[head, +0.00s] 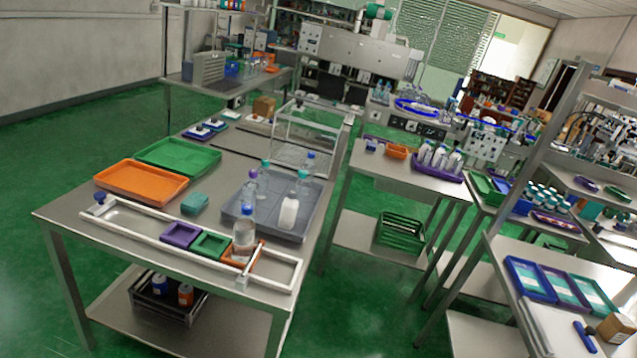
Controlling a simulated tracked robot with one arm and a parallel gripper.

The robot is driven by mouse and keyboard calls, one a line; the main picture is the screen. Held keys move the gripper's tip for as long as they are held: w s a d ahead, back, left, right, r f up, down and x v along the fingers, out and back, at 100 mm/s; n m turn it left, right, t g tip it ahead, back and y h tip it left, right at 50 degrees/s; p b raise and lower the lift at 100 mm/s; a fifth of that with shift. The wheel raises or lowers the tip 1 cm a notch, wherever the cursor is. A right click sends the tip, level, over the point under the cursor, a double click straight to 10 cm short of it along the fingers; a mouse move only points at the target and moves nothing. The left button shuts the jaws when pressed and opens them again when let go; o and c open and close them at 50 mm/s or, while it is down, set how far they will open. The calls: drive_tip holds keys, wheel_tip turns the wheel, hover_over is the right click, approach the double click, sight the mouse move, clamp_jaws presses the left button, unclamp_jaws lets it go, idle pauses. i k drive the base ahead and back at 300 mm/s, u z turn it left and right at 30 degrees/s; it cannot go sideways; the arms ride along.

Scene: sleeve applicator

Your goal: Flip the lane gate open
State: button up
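A long white-framed lane (140,230) lies along the front edge of the steel table. Near its right end a thin white bar (250,266) slants across it, ending in a small block at the front rail; this looks like the lane gate, but I cannot tell whether it is open or closed. A clear bottle (243,238) stands upright just left of the bar, by a small orange tray (238,258). Purple (181,235) and green (211,244) small trays sit further left in the lane. A blue knob (99,197) is at its left end. My gripper is not in view.
Behind the lane, a grey tray (236,206) holds several bottles. Orange (140,181) and green (178,155) trays and a teal box (194,203) stand left of it. A clear enclosure (309,135) is at the table's back. Green floor (60,150) is open at left.

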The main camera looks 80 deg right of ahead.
sight(261, 243)
drive_tip(key=z, duration=0.4)
drive_tip(key=k, duration=1.05)
drive_tip(key=z, duration=0.3)
drive_tip(key=i, duration=0.8)
drive_tip(key=z, duration=0.6)
drive_tip(key=i, duration=1.2)
drive_tip(key=z, duration=0.4)
